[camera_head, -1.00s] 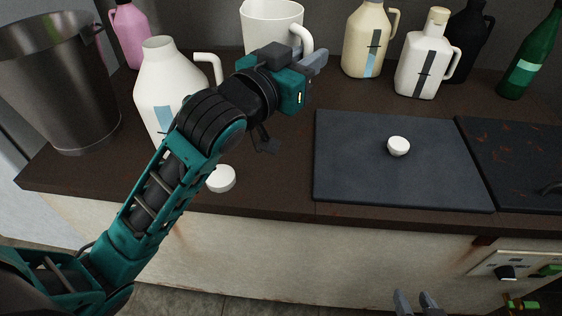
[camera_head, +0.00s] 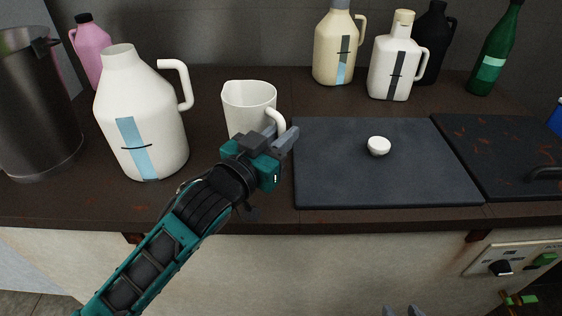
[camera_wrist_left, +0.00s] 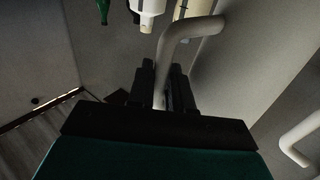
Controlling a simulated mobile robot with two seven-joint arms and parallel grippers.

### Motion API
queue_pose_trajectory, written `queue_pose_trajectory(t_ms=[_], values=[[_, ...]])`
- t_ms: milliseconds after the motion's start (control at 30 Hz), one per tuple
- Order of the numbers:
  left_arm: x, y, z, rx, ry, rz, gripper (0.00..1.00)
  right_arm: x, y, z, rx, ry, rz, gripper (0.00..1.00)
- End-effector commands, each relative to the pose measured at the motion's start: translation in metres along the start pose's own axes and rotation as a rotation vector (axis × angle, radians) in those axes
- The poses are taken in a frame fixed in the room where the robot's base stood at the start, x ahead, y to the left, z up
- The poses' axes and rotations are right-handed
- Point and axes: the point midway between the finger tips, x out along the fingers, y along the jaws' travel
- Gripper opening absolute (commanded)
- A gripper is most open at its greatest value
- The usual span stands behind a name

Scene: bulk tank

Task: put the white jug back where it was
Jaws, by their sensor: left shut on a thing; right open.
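The white jug (camera_head: 245,103), open-topped, is at the middle left of the head view, between the large white bottle and the dark mat. My left gripper (camera_head: 283,138) is shut on its handle, on the jug's right side. In the left wrist view the pale handle (camera_wrist_left: 178,32) runs down between the fingers (camera_wrist_left: 161,92). The jug looks upright. The gripper hides part of its base, so I cannot tell whether it touches the counter (camera_head: 230,215). My right gripper (camera_head: 402,312) shows only its fingertips at the bottom edge, open, in front of the counter.
A large white bottle (camera_head: 150,140) with a blue stripe stands close left of the jug, beside a steel pail (camera_head: 35,110). A dark square panel (camera_head: 370,180) with a white knob (camera_head: 379,146) lies to the right. Several bottles, including a cream one (camera_head: 335,60), stand behind.

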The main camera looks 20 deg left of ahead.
Motion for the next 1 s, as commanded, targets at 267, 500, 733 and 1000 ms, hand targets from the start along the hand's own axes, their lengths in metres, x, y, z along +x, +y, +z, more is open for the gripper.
queue_pose_trajectory(t_ms=[267,500,733,1000], values=[[0.0,0.0,0.026,0.001,0.002,0.0,0.0,0.006,-0.001,0.011,0.008,-0.001,0.0,0.43],[0.0,0.001,0.045,0.001,0.006,0.0,0.0,0.009,-0.002,0.016,0.01,-0.002,0.0,0.43],[0.0,0.001,0.045,0.001,0.006,0.0,0.0,0.009,-0.001,0.016,0.01,-0.002,0.0,0.43],[0.0,0.001,0.049,-0.001,0.001,0.0,0.37,0.01,-0.001,0.017,0.01,-0.002,0.0,0.43]])
